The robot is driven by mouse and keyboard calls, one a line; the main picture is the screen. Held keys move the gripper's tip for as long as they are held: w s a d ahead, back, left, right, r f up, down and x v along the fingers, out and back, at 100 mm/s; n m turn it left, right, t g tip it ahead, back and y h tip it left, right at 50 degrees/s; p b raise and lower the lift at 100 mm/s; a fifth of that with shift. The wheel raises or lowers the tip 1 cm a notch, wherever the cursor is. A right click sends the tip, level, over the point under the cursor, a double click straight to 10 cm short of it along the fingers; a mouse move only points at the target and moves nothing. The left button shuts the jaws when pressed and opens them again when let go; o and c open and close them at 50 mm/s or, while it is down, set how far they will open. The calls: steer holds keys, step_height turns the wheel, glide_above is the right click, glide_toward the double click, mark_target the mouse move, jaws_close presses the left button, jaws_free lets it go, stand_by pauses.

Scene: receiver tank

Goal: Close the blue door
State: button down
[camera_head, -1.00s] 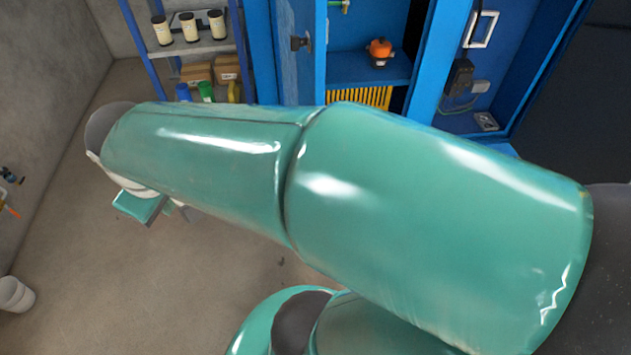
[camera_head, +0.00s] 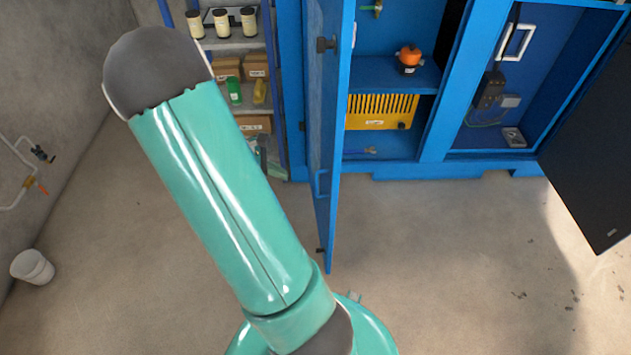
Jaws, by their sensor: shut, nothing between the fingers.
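The blue door (camera_head: 331,120) of the blue cabinet stands open and swung out toward me, seen nearly edge-on near the middle of the view. It has a bar handle (camera_head: 320,183) low on its left face and a dark latch (camera_head: 326,44) higher up. My teal arm crosses the view to the left of the door, with a visible gap between them. My gripper cannot be made out; a small dark and teal part beside the arm, in front of the shelf, is too hidden to identify.
The cabinet (camera_head: 450,100) holds an orange-topped device (camera_head: 409,58) and a yellow ribbed unit (camera_head: 382,110). A dark panel (camera_head: 595,150) stands out at right. A loaded shelf rack (camera_head: 240,45) is left of the door; a white bucket (camera_head: 32,267) is far left.

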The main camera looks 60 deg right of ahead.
mark_target(330, 188)
steer(key=x, duration=0.4)
steer(key=r+x, duration=0.1)
steer(key=x, duration=0.3)
steer(key=s+x, duration=0.1)
steer(key=x, duration=0.3)
steer(key=shift+s+d+r, duration=0.1)
steer(key=shift+s+d, duration=0.15)
steer(key=shift+d, duration=0.2)
steer(key=shift+s+d, duration=0.3)
steer(key=shift+s, duration=0.1)
steer(key=shift+d, duration=0.1)
